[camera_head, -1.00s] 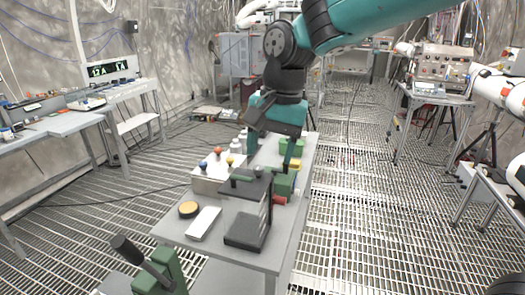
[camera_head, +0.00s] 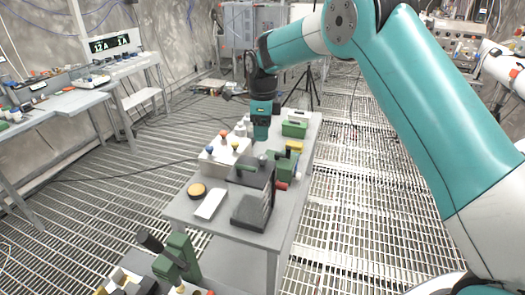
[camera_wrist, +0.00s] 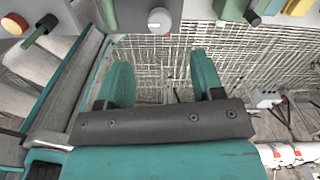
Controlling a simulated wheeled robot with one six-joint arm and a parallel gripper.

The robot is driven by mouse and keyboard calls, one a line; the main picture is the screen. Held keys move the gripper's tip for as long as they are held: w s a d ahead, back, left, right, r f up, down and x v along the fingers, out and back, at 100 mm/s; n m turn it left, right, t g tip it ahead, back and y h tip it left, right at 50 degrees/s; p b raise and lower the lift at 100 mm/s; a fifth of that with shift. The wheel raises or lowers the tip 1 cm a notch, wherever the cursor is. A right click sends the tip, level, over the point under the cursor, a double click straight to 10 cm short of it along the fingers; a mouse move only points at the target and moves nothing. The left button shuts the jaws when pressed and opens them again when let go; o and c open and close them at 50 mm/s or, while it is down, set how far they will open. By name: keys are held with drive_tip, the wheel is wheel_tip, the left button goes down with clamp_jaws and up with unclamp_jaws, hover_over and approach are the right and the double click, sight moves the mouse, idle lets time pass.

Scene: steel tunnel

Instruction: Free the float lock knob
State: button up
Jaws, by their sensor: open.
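My gripper (camera_head: 261,133) hangs over the bench (camera_head: 205,225), pointing down, near the pale box with coloured ball knobs (camera_head: 222,158) and the green unit (camera_head: 286,165). In the wrist view, the two teal fingers of my gripper (camera_wrist: 163,76) are wide apart with nothing between them, only floor grating behind. None of these is labelled, so I cannot tell which one is the float lock knob.
A dark bracket (camera_head: 252,205), a white slab (camera_head: 211,204) and a yellow-topped disc (camera_head: 197,189) sit on the bench's near part. A green lever unit (camera_head: 178,262) stands in front. A green box (camera_head: 295,129) is at the far end. Open grating lies right of the bench.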

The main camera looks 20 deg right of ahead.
sight(263, 157)
wheel_tip(263, 157, down, 9)
drive_tip(key=shift+f+p, duration=0.15)
drive_tip(key=shift+p, duration=1.1)
drive_tip(key=c, duration=0.9)
